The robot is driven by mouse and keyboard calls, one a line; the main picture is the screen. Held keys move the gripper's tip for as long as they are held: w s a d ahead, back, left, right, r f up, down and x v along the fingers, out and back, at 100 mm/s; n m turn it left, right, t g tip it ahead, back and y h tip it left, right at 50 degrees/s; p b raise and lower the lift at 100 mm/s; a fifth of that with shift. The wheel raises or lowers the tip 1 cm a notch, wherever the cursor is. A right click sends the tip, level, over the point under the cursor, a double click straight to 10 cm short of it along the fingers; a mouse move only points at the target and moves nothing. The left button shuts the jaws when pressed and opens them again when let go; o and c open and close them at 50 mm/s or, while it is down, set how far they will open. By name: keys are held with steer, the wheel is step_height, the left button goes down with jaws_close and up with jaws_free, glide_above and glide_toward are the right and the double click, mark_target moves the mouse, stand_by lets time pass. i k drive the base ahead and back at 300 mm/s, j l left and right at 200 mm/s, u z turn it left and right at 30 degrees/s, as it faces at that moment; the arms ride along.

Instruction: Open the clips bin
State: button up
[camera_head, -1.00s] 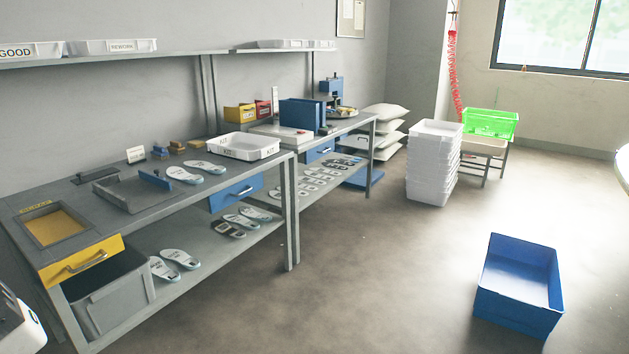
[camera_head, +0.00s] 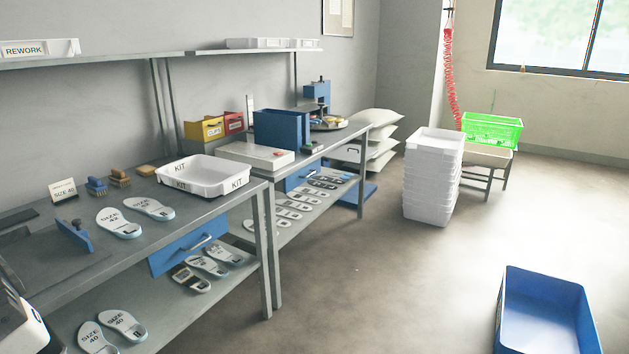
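A small yellow bin (camera_head: 196,131) stands at the back of the workbench near the wall, behind the white KIT tray. Its small front label seems to read CLIPS, but it is too small to be sure. A red bin (camera_head: 233,122) stands right beside it. I cannot tell whether the yellow bin is open or closed. My gripper is not in view. A white and dark part at the lower left edge seems to be my own body.
The white KIT tray (camera_head: 203,178) sits at the bench's front edge. A blue drawer (camera_head: 188,247) hangs under the bench. A blue crate (camera_head: 545,318) lies on the floor at right; white stacked totes (camera_head: 433,180) stand farther back. The floor between is clear.

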mark_target(210, 128)
steer(key=i+j+z, duration=0.1)
steer(key=i+z, duration=0.2)
steer(key=i, duration=0.95)
steer(key=i+u, duration=0.25)
steer(key=i, duration=0.35)
steer(key=i+l+u, duration=0.2)
steer(key=i, duration=0.4)
steer(key=i+l+u, duration=0.2)
steer(key=i+u, duration=0.2)
steer(key=i, duration=0.15)
steer(key=i+l+u, duration=0.4)
steer(key=i+j, duration=0.05)
steer(key=i, duration=0.05)
